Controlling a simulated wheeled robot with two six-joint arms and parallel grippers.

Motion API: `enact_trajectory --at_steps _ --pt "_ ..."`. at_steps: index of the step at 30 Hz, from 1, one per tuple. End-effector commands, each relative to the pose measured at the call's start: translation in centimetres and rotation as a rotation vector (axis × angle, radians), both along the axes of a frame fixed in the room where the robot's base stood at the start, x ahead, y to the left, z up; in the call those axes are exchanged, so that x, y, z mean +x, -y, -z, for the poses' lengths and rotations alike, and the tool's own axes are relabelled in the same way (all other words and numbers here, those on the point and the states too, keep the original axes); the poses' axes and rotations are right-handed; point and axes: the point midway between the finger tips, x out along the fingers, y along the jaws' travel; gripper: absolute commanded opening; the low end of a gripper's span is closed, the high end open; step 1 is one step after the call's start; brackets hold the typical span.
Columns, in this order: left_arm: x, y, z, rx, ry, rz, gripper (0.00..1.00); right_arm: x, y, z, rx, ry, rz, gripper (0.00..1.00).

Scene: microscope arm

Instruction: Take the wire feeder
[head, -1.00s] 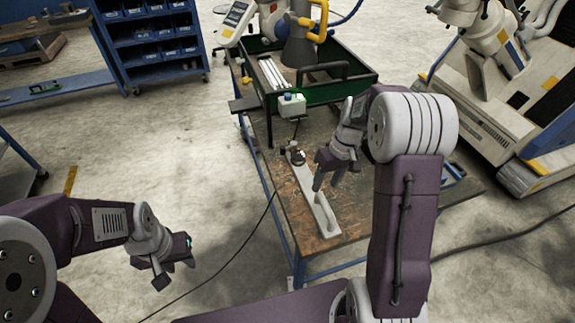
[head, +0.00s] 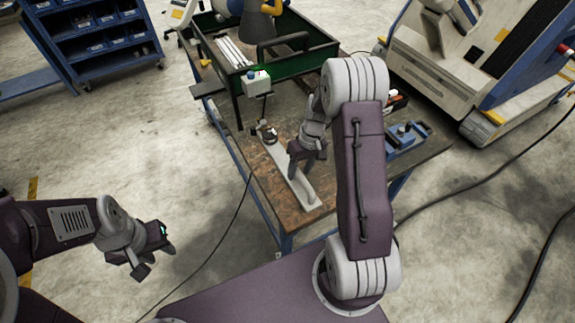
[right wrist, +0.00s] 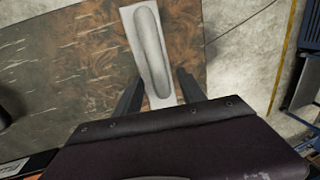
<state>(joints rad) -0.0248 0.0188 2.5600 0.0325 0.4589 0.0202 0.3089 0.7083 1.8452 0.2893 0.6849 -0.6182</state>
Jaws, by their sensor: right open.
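A long pale plate (head: 305,192) with a raised rounded grip lies flat on the wooden table, and it also shows in the right wrist view (right wrist: 150,55). A small dark round part (head: 268,134) sits at its far end. I cannot tell for sure which thing is the wire feeder. My right gripper (head: 307,168) is open and empty above the plate. In the right wrist view its fingers (right wrist: 158,96) stand on either side of the plate's end, apart from the grip. My left gripper (head: 154,264) hangs empty over the floor, left of the table, its fingers apart.
The table (head: 265,190) has a green tray (head: 285,62) at the back and a white box with a blue knob (head: 257,84) in front of it. A blue tool (head: 405,138) lies on the right. A black cable (head: 215,250) crosses the floor.

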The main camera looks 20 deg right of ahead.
Motion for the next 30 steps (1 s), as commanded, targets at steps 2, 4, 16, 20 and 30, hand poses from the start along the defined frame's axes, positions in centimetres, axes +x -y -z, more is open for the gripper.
enact_trajectory --at_steps 2,4,16,20,30 --pt "0.0 0.0 0.0 0.000 0.000 0.000 0.36 0.0 -0.3 1.2 0.001 -0.002 0.000 0.48" --pt "0.0 0.0 0.0 0.000 0.000 0.000 0.36 0.0 -0.4 1.8 0.000 -0.001 -0.001 0.48" --pt "0.0 0.0 0.0 0.000 0.000 0.000 0.36 0.0 -0.4 2.0 -0.001 0.001 0.000 0.00" --pt "0.0 0.0 0.0 0.000 0.000 0.000 0.36 0.0 -0.4 2.0 -0.001 0.002 0.000 0.00" --pt "0.0 0.0 0.0 0.000 0.000 0.000 0.36 0.0 -0.4 2.0 -0.001 0.002 0.000 0.00"
